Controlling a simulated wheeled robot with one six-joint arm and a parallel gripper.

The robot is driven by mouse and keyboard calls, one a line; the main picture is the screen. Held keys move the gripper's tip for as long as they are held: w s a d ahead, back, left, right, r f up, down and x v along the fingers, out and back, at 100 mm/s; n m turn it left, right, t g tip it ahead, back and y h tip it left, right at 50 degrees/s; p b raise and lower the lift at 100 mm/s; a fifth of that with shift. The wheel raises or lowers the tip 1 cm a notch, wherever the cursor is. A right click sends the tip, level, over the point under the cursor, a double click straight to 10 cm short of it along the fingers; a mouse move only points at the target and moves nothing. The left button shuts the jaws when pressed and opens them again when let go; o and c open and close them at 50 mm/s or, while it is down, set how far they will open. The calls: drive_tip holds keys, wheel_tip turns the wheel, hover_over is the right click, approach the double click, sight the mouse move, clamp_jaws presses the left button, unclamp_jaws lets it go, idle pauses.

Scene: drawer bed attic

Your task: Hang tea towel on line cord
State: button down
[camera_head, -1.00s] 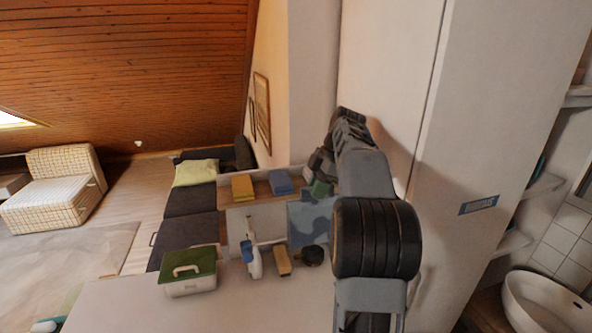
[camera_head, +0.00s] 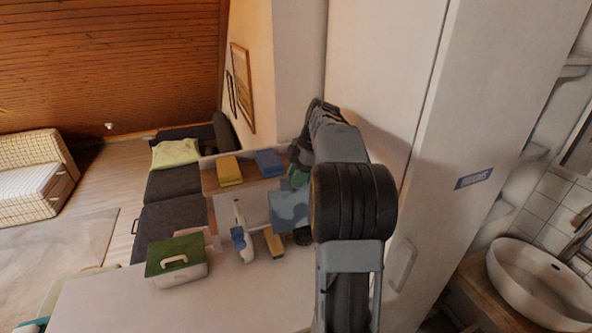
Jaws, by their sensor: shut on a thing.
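My arm reaches away over the counter, and my gripper (camera_head: 299,157) shows only in part, as a dark shape left of the arm. It is shut on what appears to be the tea towel (camera_head: 289,209), a blue cloth with paler patches that hangs below it in front of the shelf. The arm hides the towel's right side, and the fingertips are not clear. A small green piece (camera_head: 297,178) shows between the gripper and the towel; I cannot tell what it belongs to. I cannot make out the line cord.
On the white counter (camera_head: 110,300) stand a green-lidded box (camera_head: 177,262), a white bottle (camera_head: 240,240) and a tan block (camera_head: 273,243). Yellow (camera_head: 229,170) and blue (camera_head: 269,162) stacks lie on the wooden shelf behind. A tall white panel rises close to the arm's right.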

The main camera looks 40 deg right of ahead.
sight(297, 203)
wheel_tip(297, 203, down, 3)
drive_tip(key=shift+r+b, duration=0.15)
drive_tip(key=shift+b, duration=0.2)
drive_tip(key=shift+f+b, duration=2.5)
drive_tip(key=shift+f, duration=0.9)
drive_tip(key=c, duration=0.9)
unclamp_jaws()
drive_tip(key=shift+c, duration=0.2)
drive_tip(key=v, duration=1.2)
drive_tip(key=shift+d, duration=0.1)
